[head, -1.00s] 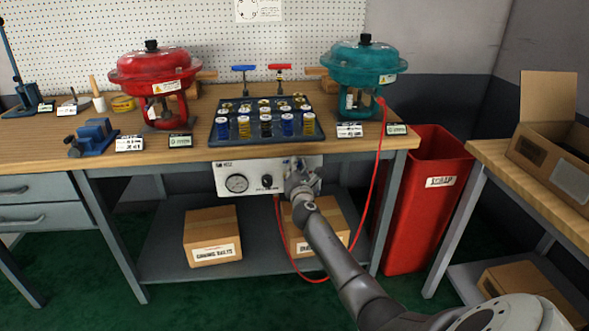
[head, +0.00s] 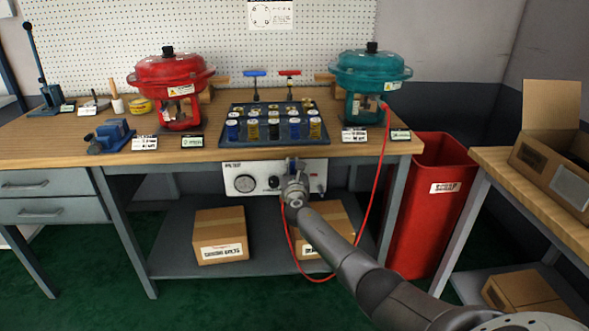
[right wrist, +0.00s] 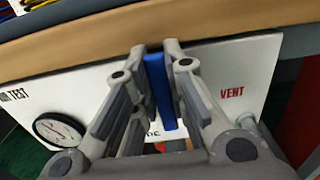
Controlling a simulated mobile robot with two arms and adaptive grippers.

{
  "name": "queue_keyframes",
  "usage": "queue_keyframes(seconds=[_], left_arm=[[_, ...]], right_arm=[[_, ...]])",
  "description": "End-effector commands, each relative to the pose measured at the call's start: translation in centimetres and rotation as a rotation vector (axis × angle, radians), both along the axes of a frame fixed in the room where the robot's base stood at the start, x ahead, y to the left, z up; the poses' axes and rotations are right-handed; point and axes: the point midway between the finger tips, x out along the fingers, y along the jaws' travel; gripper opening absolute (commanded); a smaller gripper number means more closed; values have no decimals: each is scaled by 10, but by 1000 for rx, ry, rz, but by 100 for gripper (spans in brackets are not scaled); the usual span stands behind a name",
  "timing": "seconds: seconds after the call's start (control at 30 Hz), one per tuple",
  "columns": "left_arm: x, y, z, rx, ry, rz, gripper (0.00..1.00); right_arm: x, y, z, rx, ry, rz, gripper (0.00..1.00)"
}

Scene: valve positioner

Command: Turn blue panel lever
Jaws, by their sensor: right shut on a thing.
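The blue panel lever (right wrist: 158,85) stands between the fingers of my right gripper (right wrist: 158,60) in the right wrist view, and the gripper is shut on it. In the head view my right gripper (head: 295,165) is at the panel's right part and hides the lever. My left gripper is not in view.
Above the panel is the wooden bench edge (head: 60,157). A red hose (head: 376,200) loops down from the teal actuator (head: 370,72) near my right arm. A red scrap bin (head: 435,215) stands to the right. Boxes (head: 220,233) sit on the lower shelf.

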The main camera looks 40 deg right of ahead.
Motion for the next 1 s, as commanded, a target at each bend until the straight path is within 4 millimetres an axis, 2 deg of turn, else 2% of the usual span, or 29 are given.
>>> queue_keyframes(seconds=[0.4,0.43,0.6,1.0], left_arm=[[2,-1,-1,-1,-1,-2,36],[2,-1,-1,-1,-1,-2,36],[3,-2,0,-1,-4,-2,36],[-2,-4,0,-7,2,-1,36]], right_arm=[[0,0,-2,-12,11,0,0],[0,0,-2,-12,11,0,16],[0,0,-2,-10,9,1,36],[-2,2,-1,-9,5,1,36]])
